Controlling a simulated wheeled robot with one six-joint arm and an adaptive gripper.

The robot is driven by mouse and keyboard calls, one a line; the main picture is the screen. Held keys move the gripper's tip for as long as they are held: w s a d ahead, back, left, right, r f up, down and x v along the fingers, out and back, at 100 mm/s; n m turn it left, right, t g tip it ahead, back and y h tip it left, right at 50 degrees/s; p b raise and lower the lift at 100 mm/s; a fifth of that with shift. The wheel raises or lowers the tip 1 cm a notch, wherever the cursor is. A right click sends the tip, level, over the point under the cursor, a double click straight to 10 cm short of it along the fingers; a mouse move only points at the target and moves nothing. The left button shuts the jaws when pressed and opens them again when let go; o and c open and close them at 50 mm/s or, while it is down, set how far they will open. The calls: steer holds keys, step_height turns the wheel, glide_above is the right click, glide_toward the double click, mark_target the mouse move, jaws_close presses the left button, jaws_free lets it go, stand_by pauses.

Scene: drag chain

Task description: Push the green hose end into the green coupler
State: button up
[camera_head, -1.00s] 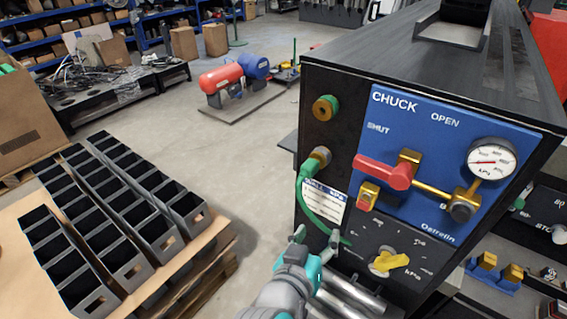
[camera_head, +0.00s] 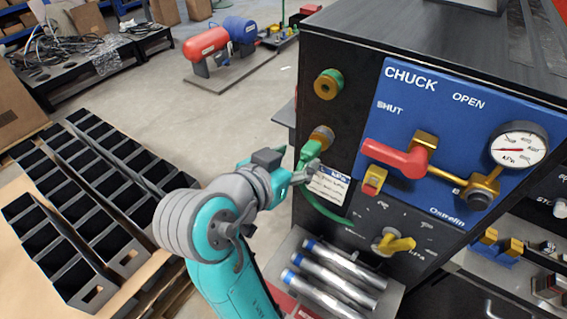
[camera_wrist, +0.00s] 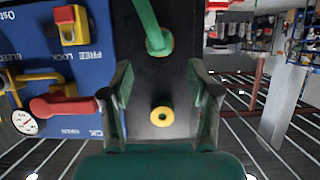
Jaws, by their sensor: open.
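The green hose end (camera_head: 311,151) sits at the lower brass fitting on the black front of the machine, its hose hanging below. It also shows in the wrist view (camera_wrist: 158,42). The green coupler (camera_head: 328,84), a green ring around a brass port, is above it on the same face. In the upside-down wrist view the coupler (camera_wrist: 162,116) appears empty, lower in the picture. My gripper (camera_head: 304,171) is open, just below and in front of the hose end. In the wrist view its fingers (camera_wrist: 160,72) stand apart with nothing held between them.
Right of the hose is a blue panel (camera_head: 455,110) with a red lever (camera_head: 395,158) and a gauge (camera_head: 519,145). A yellow knob (camera_head: 397,245) and metal cylinders (camera_head: 330,278) are below. Black bins (camera_head: 105,190) stand at left.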

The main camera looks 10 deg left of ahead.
mark_target(306, 153)
steer(key=shift+x, duration=3.05)
jaws_close()
